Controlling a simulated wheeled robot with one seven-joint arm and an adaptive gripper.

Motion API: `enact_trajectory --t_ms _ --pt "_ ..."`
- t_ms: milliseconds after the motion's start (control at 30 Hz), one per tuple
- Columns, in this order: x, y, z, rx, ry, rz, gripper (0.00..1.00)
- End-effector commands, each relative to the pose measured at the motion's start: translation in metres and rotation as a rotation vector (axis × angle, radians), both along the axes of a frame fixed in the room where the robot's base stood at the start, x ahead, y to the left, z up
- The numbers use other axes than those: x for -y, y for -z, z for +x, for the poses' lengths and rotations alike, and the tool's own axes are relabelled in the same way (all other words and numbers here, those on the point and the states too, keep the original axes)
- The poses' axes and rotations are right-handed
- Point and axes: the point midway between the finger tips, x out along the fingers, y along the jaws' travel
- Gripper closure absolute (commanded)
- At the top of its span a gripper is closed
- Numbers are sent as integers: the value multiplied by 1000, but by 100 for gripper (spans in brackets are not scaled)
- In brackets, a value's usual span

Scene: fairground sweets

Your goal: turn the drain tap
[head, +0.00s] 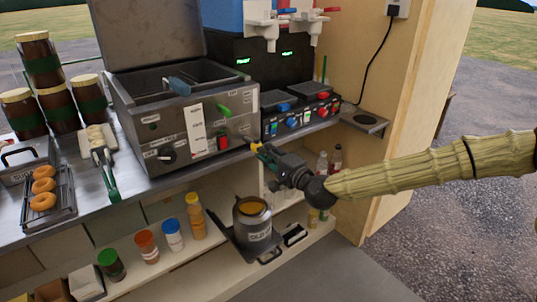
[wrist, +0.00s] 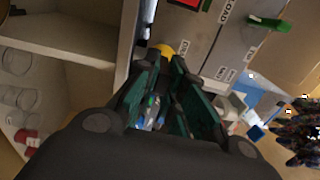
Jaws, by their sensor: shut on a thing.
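The grey metal fryer (head: 187,133) stands on the counter, with labels and controls on its front. A yellow handle (head: 256,147), which looks like the drain tap's, shows low at the fryer's right front corner. My gripper (head: 264,152) reaches it from the right and is shut on it. In the wrist view the yellow end (wrist: 166,49) shows at the fingertips (wrist: 166,62); the rest of the tap is hidden by the fingers. A green lever (head: 223,110) sits higher on the fryer front and also shows in the wrist view (wrist: 268,22).
A metal pot (head: 253,225) labelled as old oil, with yellow inside, stands on a dark base below the tap. Sauce bottles (head: 196,216) line the lower shelf. A control box (head: 301,117) sits right of the fryer. Doughnuts (head: 43,186) lie on a rack at left.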

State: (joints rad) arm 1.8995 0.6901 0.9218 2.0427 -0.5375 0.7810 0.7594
Motion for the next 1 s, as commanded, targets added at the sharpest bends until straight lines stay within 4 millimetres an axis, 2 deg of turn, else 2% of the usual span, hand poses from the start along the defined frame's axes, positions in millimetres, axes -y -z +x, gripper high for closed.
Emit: enact_trajectory --t_ms 33,133,167,567,733,1000 --pt "3 0 2 0 7 1 88" --pt "2 0 2 1 5 1 69" --pt "2 0 2 1 4 1 68" --pt "3 0 -3 0 1 0 68" --pt "16 -1 -20 1 2 1 68" --pt "44 0 -58 0 2 1 68"
